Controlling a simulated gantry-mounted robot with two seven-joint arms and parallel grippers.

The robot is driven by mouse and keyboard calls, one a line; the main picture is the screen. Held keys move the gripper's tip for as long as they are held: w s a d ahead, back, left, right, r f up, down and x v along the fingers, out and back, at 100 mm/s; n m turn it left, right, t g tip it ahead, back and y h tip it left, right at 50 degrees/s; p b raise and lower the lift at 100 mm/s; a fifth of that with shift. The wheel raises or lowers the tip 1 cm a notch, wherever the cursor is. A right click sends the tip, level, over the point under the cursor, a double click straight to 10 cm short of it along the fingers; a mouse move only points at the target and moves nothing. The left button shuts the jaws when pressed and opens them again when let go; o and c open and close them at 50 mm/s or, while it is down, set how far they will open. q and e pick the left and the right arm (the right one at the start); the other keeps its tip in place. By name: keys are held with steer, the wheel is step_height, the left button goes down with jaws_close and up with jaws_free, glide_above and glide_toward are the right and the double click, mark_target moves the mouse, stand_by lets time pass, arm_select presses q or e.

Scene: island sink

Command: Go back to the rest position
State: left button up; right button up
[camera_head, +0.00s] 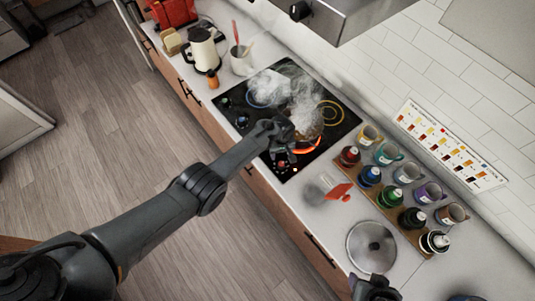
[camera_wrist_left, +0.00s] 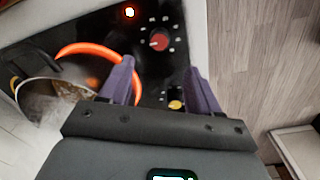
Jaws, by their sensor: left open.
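My left gripper (camera_head: 283,158) is over the front edge of the black stovetop (camera_head: 236,103), by its control knobs. In the left wrist view its two purple fingers (camera_wrist_left: 160,78) are apart with nothing held between them. A red knob (camera_wrist_left: 159,41) and a yellow knob (camera_wrist_left: 176,105) show beyond and between the fingers. A pot (camera_wrist_left: 45,98) with brownish contents is beside the glowing orange burner (camera_wrist_left: 84,47), left of the fingers. My right gripper (camera_head: 376,290) shows only as a dark part at the bottom edge; its fingers are not clear.
Steam rises over the stove. A wooden rack (camera_head: 377,203) with colored bottles and mugs stands to the right. A round lid (camera_head: 371,246) and a red-handled item (camera_head: 339,191) lie on the counter. A kettle (camera_head: 203,50) stands at the far end. The floor side is open.

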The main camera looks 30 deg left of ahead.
arm_select(q)
steer(key=shift+r, duration=0.5)
steer(key=s+a+f+m+t, duration=0.1)
steer(key=s+a+m, duration=0.15)
steer(key=s, duration=0.55)
steer(key=s+a+r+m+t, duration=0.1)
steer(key=s+r+m, duration=0.2)
steer(key=s+r, duration=0.5)
steer(key=s+a+r+m+t, duration=0.1)
steer(key=s+r+m, duration=0.3)
steer(key=s+r, duration=0.5)
steer(key=s+a, duration=0.1)
steer(key=s, duration=0.6)
steer(key=shift+s+a+r, duration=0.2)
steer(key=shift+s+r, duration=0.1)
steer(key=shift+s, duration=0.1)
